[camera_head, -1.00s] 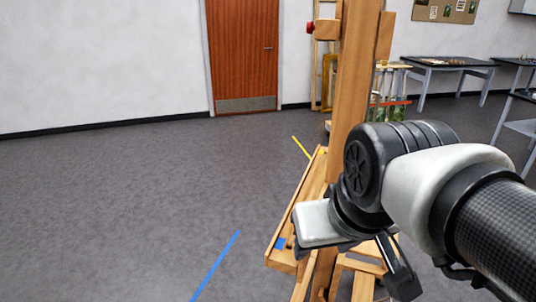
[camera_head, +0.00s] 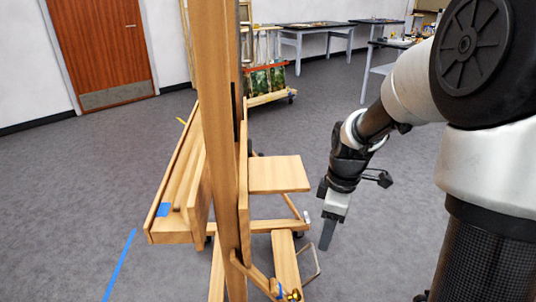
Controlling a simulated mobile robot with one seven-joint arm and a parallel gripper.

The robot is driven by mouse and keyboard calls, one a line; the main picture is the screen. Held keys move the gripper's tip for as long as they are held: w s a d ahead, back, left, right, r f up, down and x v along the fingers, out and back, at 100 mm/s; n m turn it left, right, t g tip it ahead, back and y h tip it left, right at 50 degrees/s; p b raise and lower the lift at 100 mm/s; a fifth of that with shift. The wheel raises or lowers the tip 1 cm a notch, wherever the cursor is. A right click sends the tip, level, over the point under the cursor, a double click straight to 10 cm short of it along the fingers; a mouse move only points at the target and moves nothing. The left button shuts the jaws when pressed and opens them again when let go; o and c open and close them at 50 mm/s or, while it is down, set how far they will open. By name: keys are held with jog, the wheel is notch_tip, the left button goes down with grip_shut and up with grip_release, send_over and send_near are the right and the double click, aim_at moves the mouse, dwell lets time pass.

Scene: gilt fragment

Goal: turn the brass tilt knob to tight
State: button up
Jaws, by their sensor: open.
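A wooden easel (camera_head: 216,120) stands upright in the middle of the view, with its tall mast and angled lower frame. A small brass-coloured knob (camera_head: 292,295) shows at the bottom edge, low on the easel's frame and beside a bit of blue. It is partly cut off by the picture edge, and its setting cannot be read. My gripper (camera_head: 327,234) points down to the right of the easel, above and to the right of the knob and apart from it. It is open with nothing seen in it; one finger largely hides the other.
A wooden ledge (camera_head: 180,185) with blue tape juts out left of the mast, and a small wooden shelf (camera_head: 279,174) to its right. A rack (camera_head: 268,82) and tables (camera_head: 313,27) stand behind. The grey floor is clear left and right.

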aim_at(298, 292)
jog(key=w+d+f+n+g+y, duration=0.1)
jog(key=w+f+n+y, duration=0.15)
jog(key=f, duration=0.55)
jog(key=w+d+f+n+y, duration=0.15)
jog(key=f+n, duration=0.25)
jog(key=f, duration=0.4)
jog(key=b+x, duration=0.1)
jog(key=x, duration=0.4)
jog(key=b+x, duration=0.2)
jog(key=x, duration=0.4)
jog(key=b+x, duration=0.1)
jog(key=x, duration=0.5)
jog(key=shift+s+f+b, duration=0.15)
jog(key=shift+s+b, duration=0.1)
jog(key=shift+b, duration=0.15)
jog(key=shift+c, duration=0.3)
jog(key=c, duration=1)
